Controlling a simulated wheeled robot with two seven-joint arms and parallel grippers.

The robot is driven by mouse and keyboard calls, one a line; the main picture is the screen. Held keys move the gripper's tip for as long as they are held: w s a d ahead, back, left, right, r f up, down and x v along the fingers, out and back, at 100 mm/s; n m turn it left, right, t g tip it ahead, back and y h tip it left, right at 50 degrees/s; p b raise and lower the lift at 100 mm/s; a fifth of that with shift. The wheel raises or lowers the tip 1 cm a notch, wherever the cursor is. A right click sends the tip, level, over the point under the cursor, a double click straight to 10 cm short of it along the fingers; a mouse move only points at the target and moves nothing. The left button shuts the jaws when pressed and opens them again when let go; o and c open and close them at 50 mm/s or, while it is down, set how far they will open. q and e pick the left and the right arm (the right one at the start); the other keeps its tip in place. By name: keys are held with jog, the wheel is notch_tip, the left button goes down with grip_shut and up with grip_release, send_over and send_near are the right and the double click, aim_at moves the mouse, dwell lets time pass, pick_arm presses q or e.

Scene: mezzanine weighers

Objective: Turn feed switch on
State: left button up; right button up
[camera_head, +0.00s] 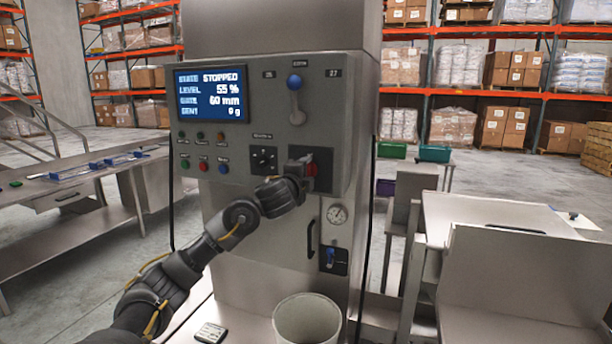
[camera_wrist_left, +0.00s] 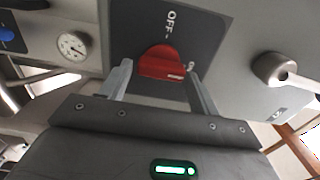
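The feed switch is a red rotary knob (camera_head: 311,169) on a dark plate at the right of the grey machine's control panel. In the left wrist view the red knob (camera_wrist_left: 162,63) fills the space between the fingers, with "OFF" printed beside it and another label partly hidden by a finger. My left gripper (camera_head: 300,172) is at the knob in the head view. In the wrist view the left gripper (camera_wrist_left: 160,80) has one finger on each side of the knob, with narrow gaps seeming to remain. The display (camera_head: 211,95) reads STOPPED, level 55 %, gate 60 mm. My right gripper is out of view.
Left of the switch are a black selector (camera_head: 263,160) and several small buttons. A blue-knobbed lever (camera_head: 295,84) is above. A gauge (camera_head: 337,214), a door handle (camera_head: 311,238) and a blue valve (camera_head: 331,258) are below. A white bucket (camera_head: 306,320) stands beneath.

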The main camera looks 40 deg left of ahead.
pick_arm(q)
jog(key=shift+o, duration=1.2)
jog(key=p+v, duration=0.1)
jog(key=v, duration=0.9)
jog(key=shift+s+p, duration=0.35)
jog(key=shift+d, duration=0.15)
